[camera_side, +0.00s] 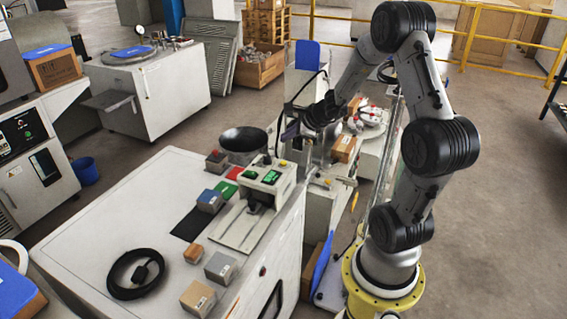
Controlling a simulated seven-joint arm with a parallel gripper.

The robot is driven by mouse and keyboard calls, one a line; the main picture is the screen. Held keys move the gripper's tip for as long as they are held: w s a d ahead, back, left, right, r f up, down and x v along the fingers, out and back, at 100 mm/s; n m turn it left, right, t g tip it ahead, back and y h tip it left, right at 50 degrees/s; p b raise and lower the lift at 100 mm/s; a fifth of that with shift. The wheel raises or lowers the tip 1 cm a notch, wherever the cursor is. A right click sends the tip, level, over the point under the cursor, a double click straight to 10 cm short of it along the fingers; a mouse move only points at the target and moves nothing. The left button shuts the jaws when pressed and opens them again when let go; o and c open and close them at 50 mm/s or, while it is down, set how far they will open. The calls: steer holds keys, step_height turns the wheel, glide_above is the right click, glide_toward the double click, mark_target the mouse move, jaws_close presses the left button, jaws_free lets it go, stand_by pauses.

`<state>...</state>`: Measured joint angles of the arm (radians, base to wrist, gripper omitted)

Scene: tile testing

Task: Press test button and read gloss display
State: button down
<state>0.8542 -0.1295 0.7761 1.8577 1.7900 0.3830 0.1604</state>
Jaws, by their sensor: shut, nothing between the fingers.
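A cream tester (283,188) stands at the right edge of the white bench. Two small green displays (264,176) are lit on its sloped top; their readings are too small to make out. A small yellow button (283,164) sits at the back of its top. I cannot tell if this is the test button.
A second cluttered bench (335,185) stands behind the tester. The bench's left part is clear.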

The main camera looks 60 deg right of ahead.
steer(key=shift+f, duration=2.95)
steer(key=shift+f, duration=0.1)
steer(key=shift+f, duration=0.35)
steer(key=shift+f, duration=0.5)
stand_by(0.5)
steer(key=shift+r, duration=0.9)
steer(key=shift+r, duration=0.1)
step_height(320, 180, up, 5)
steer(key=shift+f, duration=0.1)
